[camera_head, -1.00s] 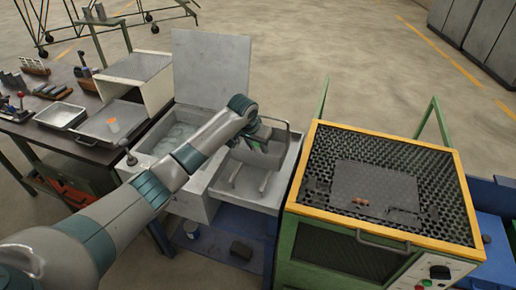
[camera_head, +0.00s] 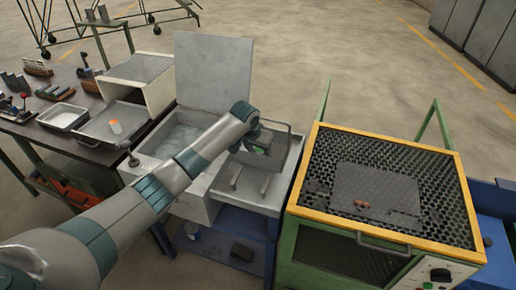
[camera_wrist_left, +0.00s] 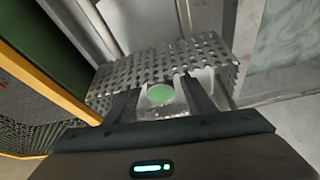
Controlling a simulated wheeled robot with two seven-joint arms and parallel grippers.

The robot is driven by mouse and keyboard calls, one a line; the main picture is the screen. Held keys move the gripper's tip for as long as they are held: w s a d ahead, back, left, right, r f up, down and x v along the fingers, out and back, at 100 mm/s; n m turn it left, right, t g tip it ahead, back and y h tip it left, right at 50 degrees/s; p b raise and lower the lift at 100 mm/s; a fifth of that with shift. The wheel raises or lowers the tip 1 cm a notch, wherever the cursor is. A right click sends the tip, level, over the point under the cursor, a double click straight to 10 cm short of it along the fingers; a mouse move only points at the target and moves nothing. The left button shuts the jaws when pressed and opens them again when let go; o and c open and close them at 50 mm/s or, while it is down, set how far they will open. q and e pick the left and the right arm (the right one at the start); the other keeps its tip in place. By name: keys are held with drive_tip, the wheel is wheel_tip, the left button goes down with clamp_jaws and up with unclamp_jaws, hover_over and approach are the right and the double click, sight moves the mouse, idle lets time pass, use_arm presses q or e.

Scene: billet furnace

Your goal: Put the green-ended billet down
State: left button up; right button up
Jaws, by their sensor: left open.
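The green-ended billet shows in the left wrist view as a round green end (camera_wrist_left: 161,95), between my fingers. The rest of its body is mostly hidden behind the gripper. It appears to be at a perforated metal basket (camera_wrist_left: 130,72); I cannot tell exactly how it rests. My left gripper (camera_wrist_left: 161,101) is open, with one finger on each side of the green end. In the head view my left gripper (camera_head: 262,146) is over the right-hand basin (camera_head: 228,192) of the grey tank unit. My right gripper is not in view.
A yellow-edged furnace top (camera_head: 380,146) with black mesh stands right of the basin. A raised grey lid (camera_head: 211,68) stands behind the left basin (camera_head: 170,140), which holds liquid. A bench (camera_head: 30,130) with trays is at the left. Open floor lies behind.

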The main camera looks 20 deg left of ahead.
use_arm(q)
drive_tip(key=shift+r, duration=0.15)
drive_tip(key=b+v, duration=0.2)
drive_tip(key=v, duration=0.9)
drive_tip(key=shift+r+b, duration=0.35)
drive_tip(key=shift+r, duration=0.05)
drive_tip(key=shift+s, duration=0.1)
